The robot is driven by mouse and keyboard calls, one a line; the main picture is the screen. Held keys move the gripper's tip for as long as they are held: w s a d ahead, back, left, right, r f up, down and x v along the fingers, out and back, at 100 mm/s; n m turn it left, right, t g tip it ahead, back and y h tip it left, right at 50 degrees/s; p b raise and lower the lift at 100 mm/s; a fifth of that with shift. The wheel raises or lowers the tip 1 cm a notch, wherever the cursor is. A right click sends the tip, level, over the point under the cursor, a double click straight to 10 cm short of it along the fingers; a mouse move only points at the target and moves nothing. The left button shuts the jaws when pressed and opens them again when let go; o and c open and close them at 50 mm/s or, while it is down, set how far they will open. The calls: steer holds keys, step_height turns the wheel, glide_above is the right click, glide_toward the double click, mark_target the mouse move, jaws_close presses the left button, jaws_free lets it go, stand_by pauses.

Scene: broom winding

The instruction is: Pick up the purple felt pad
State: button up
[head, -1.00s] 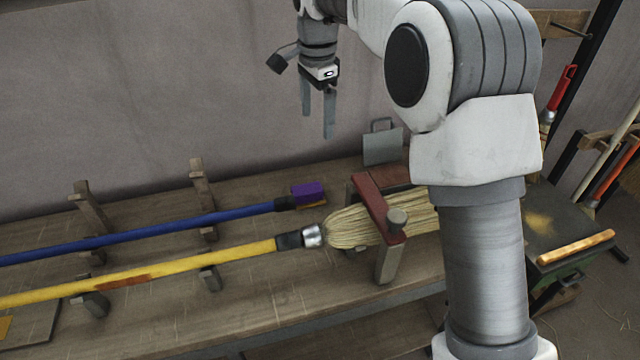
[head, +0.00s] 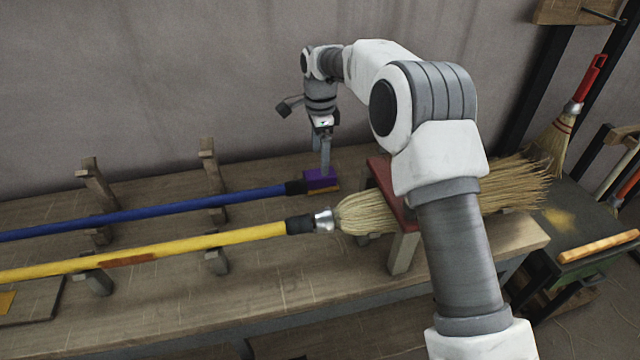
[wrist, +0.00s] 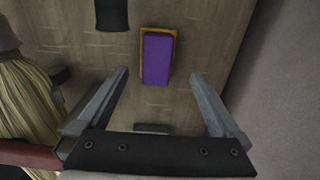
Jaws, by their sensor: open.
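The purple felt pad (head: 321,179) lies on the bench with a thin orange-tan layer showing along its edge. In the wrist view the pad (wrist: 157,58) is upright in the picture, centred between and mostly beyond my fingertips. My gripper (head: 322,168) points down over the pad, open and empty; its two fingers also show in the wrist view (wrist: 158,75). The fingers overlap the pad's back edge in the head view; I cannot tell how high above it they are.
A blue handle (head: 150,213) with a black end lies left of the pad. A yellow-handled broom (head: 190,240) lies in front, its straw head under a red clamp bar (head: 388,192). Wooden posts (head: 213,165) stand at the left. The wall is close behind.

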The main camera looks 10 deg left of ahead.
mark_target(320, 176)
steer(key=f, duration=0.2)
steer(key=f+b, duration=0.1)
steer(key=f, duration=0.4)
steer(key=shift+s+f+b, duration=0.1)
steer(key=shift+s+b, duration=0.2)
steer(key=shift+c, duration=0.3)
steer(key=c, duration=1.4)
step_height(320, 176, up, 10)
steer(key=shift+r+p, duration=0.1)
steer(key=shift+p, duration=1)
steer(key=o, duration=0.9)
steer(key=c, duration=0.6)
